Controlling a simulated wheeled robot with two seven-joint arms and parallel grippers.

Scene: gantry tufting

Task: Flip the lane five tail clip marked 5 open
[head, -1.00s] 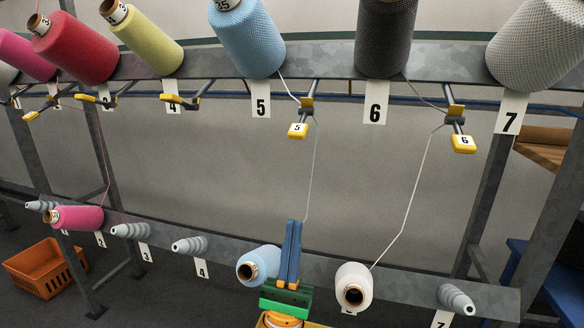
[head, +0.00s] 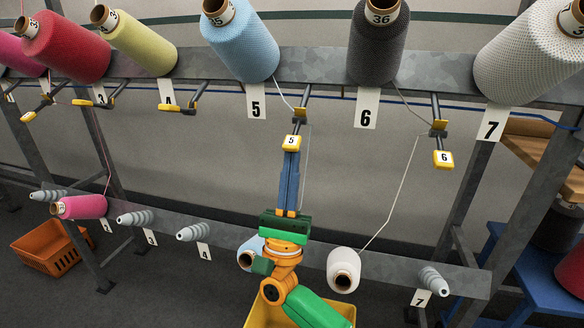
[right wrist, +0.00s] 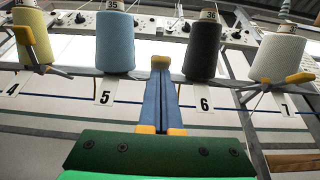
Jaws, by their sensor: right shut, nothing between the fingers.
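The lane five tail clip (head: 291,142) is a yellow tab marked 5, hanging at the end of a dark rod below the upper rail. My right gripper (head: 290,154) has long blue fingers pressed together and empty. Its tips are right at the lower edge of the clip in the head view; I cannot tell if they touch. In the right wrist view the clip (right wrist: 160,62) shows just beyond the fingertips (right wrist: 160,74), its number not visible. A pale yarn runs down beside the clip. My left gripper is not in view.
The blue cone (head: 239,45) sits above the 5 label (head: 256,100). The tail clip marked 6 (head: 443,159) hangs to the right. A white cone (head: 343,268) and a partly hidden light blue cone (head: 250,252) sit on the lower rail. An orange crate (head: 50,248) stands on the floor.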

